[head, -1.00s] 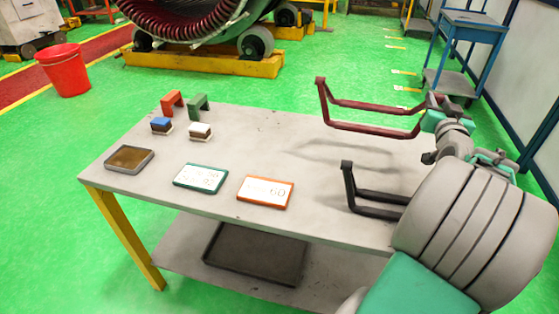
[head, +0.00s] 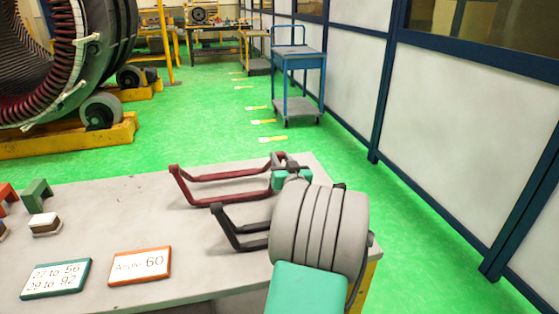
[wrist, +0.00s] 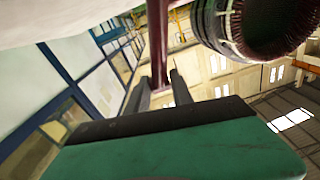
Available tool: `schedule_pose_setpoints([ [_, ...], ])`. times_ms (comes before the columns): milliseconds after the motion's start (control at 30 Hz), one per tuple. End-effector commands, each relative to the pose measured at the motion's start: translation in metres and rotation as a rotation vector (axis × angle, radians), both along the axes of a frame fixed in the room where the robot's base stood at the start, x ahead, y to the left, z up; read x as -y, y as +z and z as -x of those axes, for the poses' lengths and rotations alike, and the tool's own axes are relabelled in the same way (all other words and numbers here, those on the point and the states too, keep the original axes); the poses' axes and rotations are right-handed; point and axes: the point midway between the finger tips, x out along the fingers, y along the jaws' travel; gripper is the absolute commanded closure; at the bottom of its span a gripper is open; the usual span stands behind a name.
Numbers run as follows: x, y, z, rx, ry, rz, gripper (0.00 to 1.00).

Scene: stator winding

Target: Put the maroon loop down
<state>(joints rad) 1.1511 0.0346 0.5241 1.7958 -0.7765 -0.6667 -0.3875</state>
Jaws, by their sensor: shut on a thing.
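The maroon loop (head: 225,176) is a long bent frame at the right part of the table (head: 130,196), low over or on its top; I cannot tell whether it touches. My gripper (head: 285,164) is shut on the right end of the loop, and in the wrist view the fingers (wrist: 158,90) flank a maroon bar (wrist: 157,45). A black loop (head: 235,228) lies in front of the maroon one, partly hidden behind my arm.
Red and green blocks (head: 36,194) and a small brown-and-white block (head: 45,224) stand at the left. A blue cart (head: 298,75) and the stator (head: 75,60) are beyond the table.

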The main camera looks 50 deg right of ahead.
Motion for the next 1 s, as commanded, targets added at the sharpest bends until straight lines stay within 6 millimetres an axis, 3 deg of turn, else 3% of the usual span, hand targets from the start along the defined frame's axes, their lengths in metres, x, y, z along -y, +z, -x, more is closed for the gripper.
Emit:
schedule_pose_setpoints([
  [233,0.000,-0.003,0.000,0.002,0.001,0.000,1.00],
  [267,0.000,-0.004,0.000,-0.001,0.000,-0.001,0.71],
  [500,0.000,-0.003,0.000,-0.001,0.000,-0.001,0.51],
  [867,-0.001,0.003,0.001,0.000,-0.001,-0.001,0.51],
  [1000,-0.015,-0.002,0.027,0.000,-0.005,-0.001,0.51],
])
